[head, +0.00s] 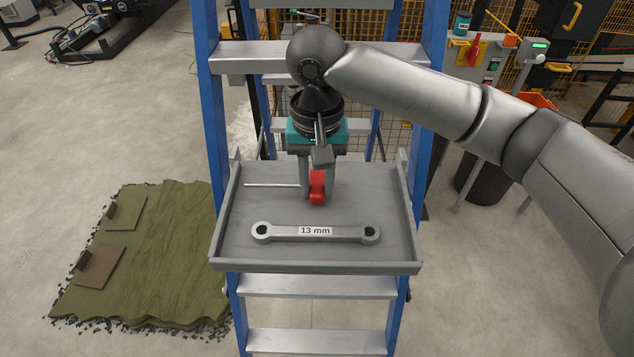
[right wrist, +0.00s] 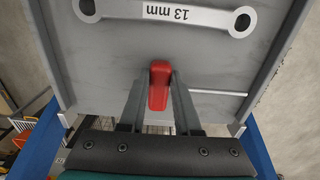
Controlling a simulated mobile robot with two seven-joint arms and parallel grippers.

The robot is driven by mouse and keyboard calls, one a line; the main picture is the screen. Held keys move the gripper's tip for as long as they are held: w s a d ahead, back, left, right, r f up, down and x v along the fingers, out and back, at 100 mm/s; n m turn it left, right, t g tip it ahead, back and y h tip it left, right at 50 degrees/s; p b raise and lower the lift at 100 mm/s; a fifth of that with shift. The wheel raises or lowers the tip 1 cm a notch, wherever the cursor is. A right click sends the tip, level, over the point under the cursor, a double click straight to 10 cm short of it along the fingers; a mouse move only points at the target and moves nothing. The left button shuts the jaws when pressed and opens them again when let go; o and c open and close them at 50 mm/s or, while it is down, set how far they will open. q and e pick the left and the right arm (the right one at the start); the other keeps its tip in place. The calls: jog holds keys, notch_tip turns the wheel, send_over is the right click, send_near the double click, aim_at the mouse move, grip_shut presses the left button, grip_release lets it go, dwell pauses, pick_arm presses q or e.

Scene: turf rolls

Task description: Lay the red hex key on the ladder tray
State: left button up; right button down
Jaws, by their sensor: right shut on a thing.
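The red hex key (head: 316,188) has a red handle and a thin steel shaft that points left in the head view. My right gripper (head: 317,182) points down over the grey ladder tray (head: 390,220) and is shut on the red handle, with a finger on each side. The right wrist view also shows the handle (right wrist: 159,86) between the fingers, its shaft reaching right. The key is over the back middle of the tray, at or just above its floor; I cannot tell whether it touches. My left gripper is not in view.
A 13 mm wrench (head: 315,232) lies across the front of the tray, apart from the key. The tray has raised rims and sits on a blue ladder (head: 208,120). Bare tray floor lies left and right. A turf stack (head: 150,260) is on the floor to the left.

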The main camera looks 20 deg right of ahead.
jog(key=shift+f, duration=0.25)
jog(key=shift+f, duration=0.1)
jog(key=c, duration=0.6)
grip_release()
notch_tip(320, 180, up, 12)
jog(key=shift+r, duration=0.15)
dwell(0.3)
